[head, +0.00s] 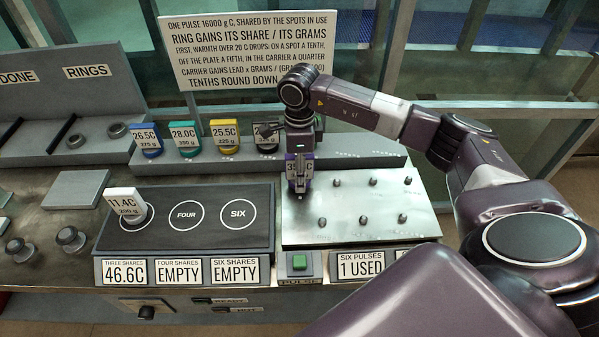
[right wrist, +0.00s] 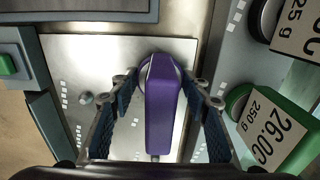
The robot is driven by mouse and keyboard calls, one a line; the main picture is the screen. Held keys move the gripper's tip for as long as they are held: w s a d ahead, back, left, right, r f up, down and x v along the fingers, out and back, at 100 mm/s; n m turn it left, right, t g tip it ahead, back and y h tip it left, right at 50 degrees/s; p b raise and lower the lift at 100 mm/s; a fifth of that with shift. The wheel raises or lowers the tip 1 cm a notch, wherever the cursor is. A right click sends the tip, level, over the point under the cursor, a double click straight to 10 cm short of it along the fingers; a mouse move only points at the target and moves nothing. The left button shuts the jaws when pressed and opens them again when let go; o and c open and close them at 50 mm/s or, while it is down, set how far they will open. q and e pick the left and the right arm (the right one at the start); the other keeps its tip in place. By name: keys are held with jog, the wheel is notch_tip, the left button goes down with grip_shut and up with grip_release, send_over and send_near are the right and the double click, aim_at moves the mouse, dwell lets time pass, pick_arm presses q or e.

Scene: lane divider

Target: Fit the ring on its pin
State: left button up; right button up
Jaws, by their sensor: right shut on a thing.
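My right gripper (head: 300,186) reaches down over the left side of the bare metal plate (head: 385,232). Whether the ring touches the plate or a pin is hidden.
Behind the plate, a shelf holds tagged blue (head: 151,151), green (head: 189,150) and yellow (head: 227,150) pieces and a dark one. Left is a dark plate (head: 185,245) with marked spots, one taken by a tagged piece (head: 126,207). A green button (head: 299,262) is in front.

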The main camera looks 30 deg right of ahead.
aim_at(290, 159)
jog(key=shift+f+b, duration=0.5)
jog(key=shift+f, duration=0.15)
jog(key=o, duration=1.6)
jog(key=shift+r, duration=0.1)
jog(key=shift+o, duration=0.2)
notch_tip(290, 159, up, 12)
